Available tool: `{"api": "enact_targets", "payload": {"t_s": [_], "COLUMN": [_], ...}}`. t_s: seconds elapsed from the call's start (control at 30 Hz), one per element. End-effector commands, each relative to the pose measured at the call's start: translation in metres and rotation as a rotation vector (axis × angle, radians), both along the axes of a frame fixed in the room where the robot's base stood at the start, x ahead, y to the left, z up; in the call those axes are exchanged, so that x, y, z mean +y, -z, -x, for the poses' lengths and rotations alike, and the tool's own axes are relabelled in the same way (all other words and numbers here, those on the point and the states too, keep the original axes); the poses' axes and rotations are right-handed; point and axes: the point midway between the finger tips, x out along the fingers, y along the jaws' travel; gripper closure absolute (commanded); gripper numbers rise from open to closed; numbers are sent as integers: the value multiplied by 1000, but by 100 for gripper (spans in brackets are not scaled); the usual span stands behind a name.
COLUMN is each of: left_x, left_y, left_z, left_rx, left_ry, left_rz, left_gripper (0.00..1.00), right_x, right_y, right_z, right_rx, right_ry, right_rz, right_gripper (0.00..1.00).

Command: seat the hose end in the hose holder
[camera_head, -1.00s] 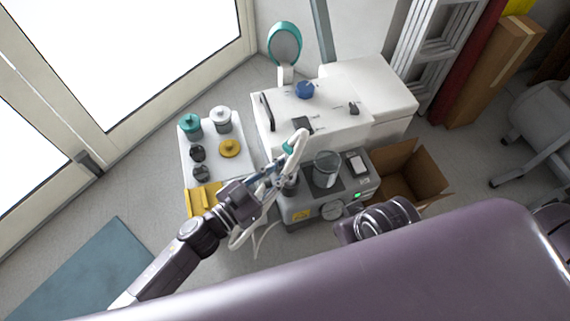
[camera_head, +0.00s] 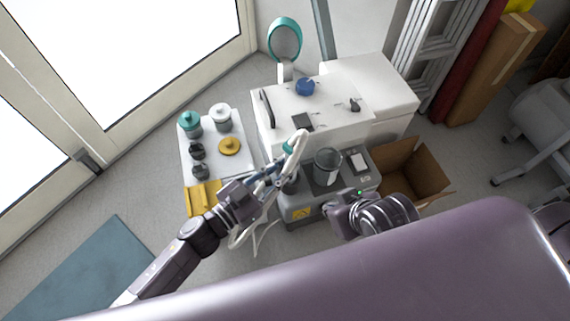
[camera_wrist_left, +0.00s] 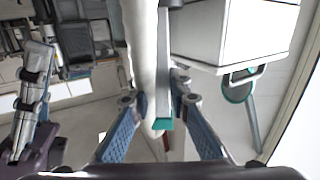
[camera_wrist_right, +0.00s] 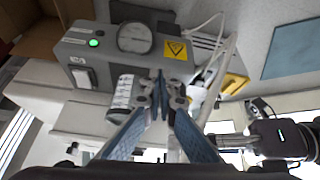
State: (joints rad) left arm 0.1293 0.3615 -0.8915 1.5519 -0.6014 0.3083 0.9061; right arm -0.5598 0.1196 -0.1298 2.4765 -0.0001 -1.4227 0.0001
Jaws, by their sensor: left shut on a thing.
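The white hose (camera_head: 299,143) has a teal collar (camera_head: 288,148) near its raised end. My left gripper (camera_head: 277,176) is shut on the hose, beside the grey compressor unit (camera_head: 296,214). In the left wrist view the hose (camera_wrist_left: 142,45) runs between the fingers, beside a grey bar with a teal tip (camera_wrist_left: 163,124). My right gripper (camera_head: 336,207) is in front of the compressor unit. In the right wrist view its fingertips (camera_wrist_right: 160,86) are together, with nothing visible between them. I cannot make out the hose holder clearly.
A clear jar (camera_head: 327,167) stands on the unit. Behind is a white cabinet (camera_head: 340,117) with a blue knob (camera_head: 305,88). A white tray (camera_head: 241,122) with caps lies left, an open cardboard box (camera_head: 432,171) right.

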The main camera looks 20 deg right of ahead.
Motion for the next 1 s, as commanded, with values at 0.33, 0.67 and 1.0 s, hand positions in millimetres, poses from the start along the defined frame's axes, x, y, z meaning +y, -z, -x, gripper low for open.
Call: {"api": "enact_targets", "payload": {"t_s": [0.33,0.67,1.0], "left_x": [0,0,0], "left_y": [5,9,8], "left_z": [0,0,0], "left_rx": [0,0,0], "left_ry": [0,0,0], "left_rz": [1,2,2], "left_gripper": [100,100,73], "right_x": [6,11,11], "right_y": [-3,-7,-8], "right_z": [-13,-24,-26], "right_rx": [-59,-109,-112], "right_ry": [-7,-12,-11], "right_rz": [-14,-29,-30], "right_gripper": [100,100,100]}}
